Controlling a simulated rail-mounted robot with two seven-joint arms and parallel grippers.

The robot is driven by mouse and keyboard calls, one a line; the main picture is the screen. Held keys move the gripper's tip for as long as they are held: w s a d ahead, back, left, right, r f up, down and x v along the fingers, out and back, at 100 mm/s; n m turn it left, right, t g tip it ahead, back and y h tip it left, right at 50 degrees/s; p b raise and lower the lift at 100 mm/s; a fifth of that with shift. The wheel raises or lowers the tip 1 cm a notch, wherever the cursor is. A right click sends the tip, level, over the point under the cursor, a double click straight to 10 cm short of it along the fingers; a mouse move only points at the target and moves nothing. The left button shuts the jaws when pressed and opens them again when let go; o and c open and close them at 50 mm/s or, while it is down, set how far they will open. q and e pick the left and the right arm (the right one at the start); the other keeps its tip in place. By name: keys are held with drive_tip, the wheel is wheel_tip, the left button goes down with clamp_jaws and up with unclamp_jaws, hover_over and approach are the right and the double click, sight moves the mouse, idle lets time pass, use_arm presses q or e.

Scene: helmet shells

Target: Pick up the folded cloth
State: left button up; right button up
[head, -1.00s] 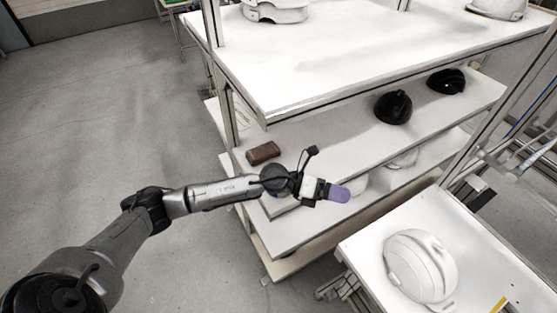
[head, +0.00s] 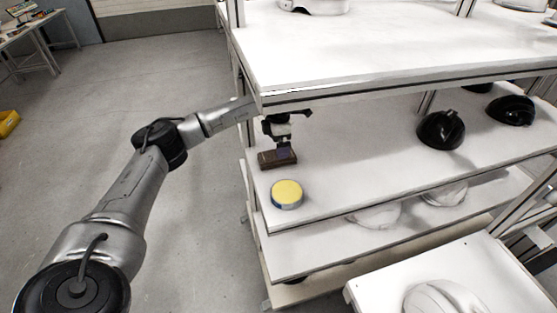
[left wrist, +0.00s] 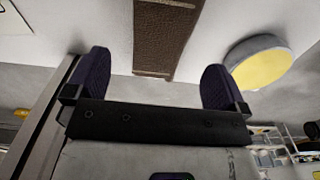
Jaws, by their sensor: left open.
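The folded cloth is a brown, flat oblong (head: 268,161) on the shelf under the white top, near the shelf's left end. In the left wrist view it is a textured brown strip (left wrist: 165,38) with pale lines across it. My left gripper (head: 284,153) reaches in under the top and overlaps the cloth in the head view. In the left wrist view its two purple fingers (left wrist: 156,80) are apart, with the cloth beyond and between them and nothing gripped. Whether the fingers touch the cloth cannot be told. My right gripper is not in view.
A yellow-topped round thing (head: 287,193) stands close to the cloth and also shows in the left wrist view (left wrist: 258,62). The white top (head: 340,50) overhangs the shelf. Black helmet shells (head: 440,130) lie farther right. The shelf between is clear.

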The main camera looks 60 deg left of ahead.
use_arm(q)
drive_tip(key=shift+w+f+b, duration=0.15)
drive_tip(key=shift+f+b, duration=0.15)
drive_tip(key=shift+f, duration=2.45)
drive_tip(key=shift+d, duration=0.1)
drive_tip(key=c, duration=1)
